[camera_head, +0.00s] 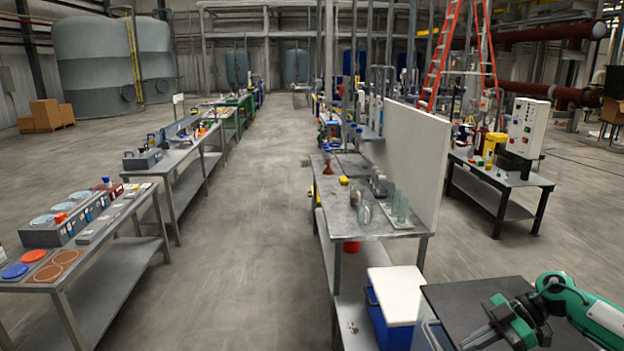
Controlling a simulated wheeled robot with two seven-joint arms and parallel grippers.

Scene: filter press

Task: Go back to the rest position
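My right gripper (483,333) is at the bottom right corner, at the end of a green and white arm that comes in from the right. Its dark fingers point left, over or in front of a dark flat top (465,300). I cannot make out a gap between the fingers, and I see no object in them. My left gripper is not in view.
A blue cooler with a white lid (398,290) stands left of the dark top. A long steel bench (345,215) with glassware and a white panel (413,150) is ahead. Benches (160,160) line the left. The middle aisle (250,230) is clear.

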